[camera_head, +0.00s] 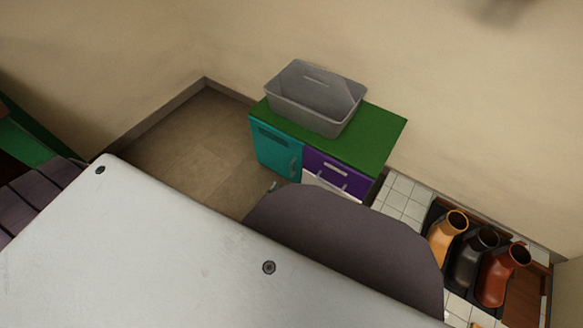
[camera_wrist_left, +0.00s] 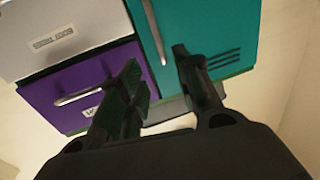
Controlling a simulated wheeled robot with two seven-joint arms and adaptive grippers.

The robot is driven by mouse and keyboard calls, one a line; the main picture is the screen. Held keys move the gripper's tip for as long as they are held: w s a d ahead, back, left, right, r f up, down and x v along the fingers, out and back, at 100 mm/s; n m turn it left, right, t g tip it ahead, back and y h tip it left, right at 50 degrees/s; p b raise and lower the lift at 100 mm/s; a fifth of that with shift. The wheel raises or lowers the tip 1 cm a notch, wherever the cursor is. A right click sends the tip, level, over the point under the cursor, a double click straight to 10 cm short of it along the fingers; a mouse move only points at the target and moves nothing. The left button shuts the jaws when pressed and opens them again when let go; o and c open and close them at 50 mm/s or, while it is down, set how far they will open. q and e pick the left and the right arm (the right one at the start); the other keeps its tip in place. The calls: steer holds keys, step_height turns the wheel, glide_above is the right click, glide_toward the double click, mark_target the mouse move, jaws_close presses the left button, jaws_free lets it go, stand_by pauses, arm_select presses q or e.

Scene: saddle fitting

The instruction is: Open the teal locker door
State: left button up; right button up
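The teal locker door (camera_head: 276,150) is the left front of a low cabinet with a green top (camera_head: 372,136). It looks shut. Its upright bar handle (camera_head: 293,165) is near its right edge. In the left wrist view the scene is turned over, with the teal door (camera_wrist_left: 215,25) at upper right and its handle (camera_wrist_left: 154,30) upper middle. My left gripper (camera_wrist_left: 156,58) is open, fingers apart, with the handle's end showing between the fingertips; I cannot tell contact. In the head view only a small tip of it (camera_head: 272,186) shows. My right gripper is not in view.
A purple drawer (camera_head: 337,174) is beside the door, with a pale drawer (camera_wrist_left: 60,30) below it. A grey bin (camera_head: 316,118) stands on the green top. Several boots (camera_head: 494,275) stand on a dark tray at right. Bare floor (camera_head: 190,150) lies left of the cabinet.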

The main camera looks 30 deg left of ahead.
arm_select(q)
steer(key=shift+w+a+b, duration=0.2)
steer(key=shift+w+b, duration=1.05)
steer(key=shift+w, duration=2.15)
steer(key=shift+w+a+b, duration=0.2)
steer(key=shift+w+b, duration=1)
steer(key=shift+w, duration=2.2)
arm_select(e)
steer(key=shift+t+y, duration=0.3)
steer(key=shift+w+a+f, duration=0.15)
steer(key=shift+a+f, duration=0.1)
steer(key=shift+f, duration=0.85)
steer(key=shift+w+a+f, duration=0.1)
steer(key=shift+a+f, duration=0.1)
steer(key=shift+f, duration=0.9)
arm_select(q)
jaws_close()
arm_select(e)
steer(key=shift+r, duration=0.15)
